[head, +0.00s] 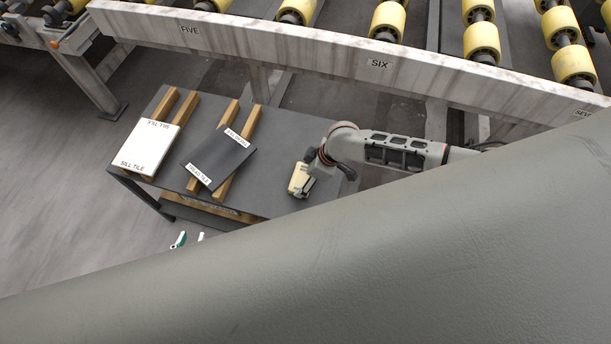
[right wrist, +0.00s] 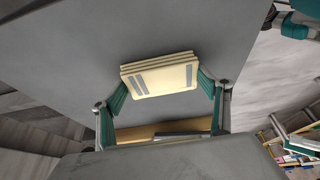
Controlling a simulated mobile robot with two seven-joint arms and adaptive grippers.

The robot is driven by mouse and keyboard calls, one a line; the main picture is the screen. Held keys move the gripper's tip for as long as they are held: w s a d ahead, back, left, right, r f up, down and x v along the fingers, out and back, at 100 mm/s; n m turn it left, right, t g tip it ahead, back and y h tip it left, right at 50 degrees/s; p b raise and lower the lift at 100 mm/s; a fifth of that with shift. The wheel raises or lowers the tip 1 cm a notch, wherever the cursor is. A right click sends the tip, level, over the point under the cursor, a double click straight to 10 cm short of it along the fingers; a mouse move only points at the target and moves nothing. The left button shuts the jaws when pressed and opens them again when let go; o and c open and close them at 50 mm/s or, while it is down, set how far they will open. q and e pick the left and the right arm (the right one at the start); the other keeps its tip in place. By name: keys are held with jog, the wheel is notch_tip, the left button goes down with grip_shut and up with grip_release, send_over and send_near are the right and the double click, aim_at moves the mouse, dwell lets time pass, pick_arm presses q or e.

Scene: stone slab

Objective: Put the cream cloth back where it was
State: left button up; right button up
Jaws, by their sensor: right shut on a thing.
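The cream cloth (head: 298,180) is a folded pad with grey stripes, at the right part of the dark grey table (head: 285,130). My right gripper (head: 306,182) is shut on it. In the right wrist view the cloth (right wrist: 160,76) sits between the teal fingers. I cannot tell whether it touches the tabletop. My left gripper (head: 190,238) shows only its teal fingertips, apart and apparently empty, in front of the table's near edge; the rest is hidden behind a large grey surface.
A white sill tile (head: 150,148) and a dark tile (head: 219,158) lie on wooden battens (head: 229,111) left of the cloth. Bare tabletop lies between the dark tile and my right gripper. A roller conveyor's marked beam (head: 290,45) runs behind the table.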

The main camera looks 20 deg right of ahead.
jog(key=o, duration=1)
jog(key=shift+f, duration=0.1)
jog(key=p+v, duration=0.3)
jog(key=v, duration=0.8)
jog(key=s+a+r+m+t+y, duration=0.25)
jog(key=a+t, duration=0.25)
jog(key=a, duration=0.4)
jog(key=s+d+m+t+h, duration=0.1)
jog(key=s+d, duration=0.1)
jog(key=d, duration=0.2)
jog(key=s+d+f+m+t+h, duration=0.1)
jog(key=s+d+m, duration=0.1)
jog(key=s+d, duration=0.1)
jog(key=s+d+f+m+t+h, duration=0.1)
jog(key=s+d+h, duration=0.1)
jog(key=s+d, duration=0.1)
jog(key=shift+s+d+m, duration=0.15)
jog(key=shift+d+m, duration=0.1)
jog(key=shift+d, duration=0.6)
